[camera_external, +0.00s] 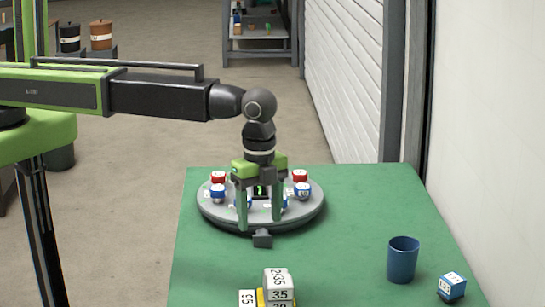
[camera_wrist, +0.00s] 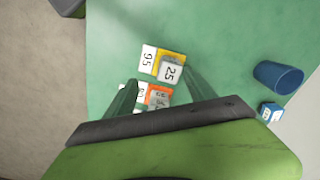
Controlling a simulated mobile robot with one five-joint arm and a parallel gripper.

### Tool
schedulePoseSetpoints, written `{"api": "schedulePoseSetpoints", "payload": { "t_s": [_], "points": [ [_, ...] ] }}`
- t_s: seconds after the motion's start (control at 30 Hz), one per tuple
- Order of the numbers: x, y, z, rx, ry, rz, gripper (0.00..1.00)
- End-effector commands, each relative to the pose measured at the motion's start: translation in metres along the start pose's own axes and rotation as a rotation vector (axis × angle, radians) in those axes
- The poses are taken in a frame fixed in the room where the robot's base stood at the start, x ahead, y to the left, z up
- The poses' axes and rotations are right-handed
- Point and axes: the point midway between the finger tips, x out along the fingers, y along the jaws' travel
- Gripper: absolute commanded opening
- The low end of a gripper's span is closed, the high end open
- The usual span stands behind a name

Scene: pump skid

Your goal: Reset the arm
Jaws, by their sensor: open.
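My gripper (camera_external: 260,212) hangs from the outstretched arm, pointing down in front of and over a round grey turntable (camera_external: 311,212) on the green table. Its two green fingers are apart, with nothing held between them. In the wrist view my gripper (camera_wrist: 162,100) also shows its fingers spread. The turntable carries several small red, white and blue pieces, such as a red and white one (camera_external: 300,176) at its right. My fingers hide part of the turntable's middle.
Numbered blocks (camera_external: 279,285) stand at the table's front edge; they also show in the wrist view (camera_wrist: 170,73). A blue cup (camera_external: 402,260) and a blue and white cube (camera_external: 452,286) are at the right. The green table (camera_external: 345,215) is clear between them. A white wall is at right.

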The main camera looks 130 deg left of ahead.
Motion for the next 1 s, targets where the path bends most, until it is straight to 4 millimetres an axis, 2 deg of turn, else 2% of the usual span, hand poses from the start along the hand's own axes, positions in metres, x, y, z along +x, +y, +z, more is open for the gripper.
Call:
{"api": "schedulePoseSetpoints", "payload": {
  "t_s": [0.03, 0.07, 0.1, 0.17, 0.2, 0.3, 0.37, 0.4, 0.53, 0.7, 1.0],
  "points": [
    [0.015, 0.051, -0.007, 0.040, 0.000, 0.000, 0.64],
    [0.019, 0.077, -0.011, 0.055, 0.000, 0.000, 0.64],
    [0.025, 0.111, -0.015, 0.075, 0.000, 0.000, 0.64],
    [0.033, 0.163, -0.015, 0.094, 0.000, 0.000, 0.64],
    [0.038, 0.196, -0.012, 0.101, 0.000, 0.000, 0.64],
    [0.050, 0.272, 0.011, 0.087, 0.000, 0.000, 0.64],
    [0.053, 0.302, 0.030, 0.045, 0.000, 0.000, 0.64],
    [0.052, 0.313, 0.043, 0.004, 0.000, -0.001, 0.64],
    [0.049, 0.320, 0.074, -0.171, 0.000, 0.000, 0.64],
    [0.049, 0.317, 0.068, -0.290, 0.000, 0.000, 0.64],
    [0.049, 0.317, 0.068, -0.292, 0.000, 0.000, 0.64]
  ]
}}
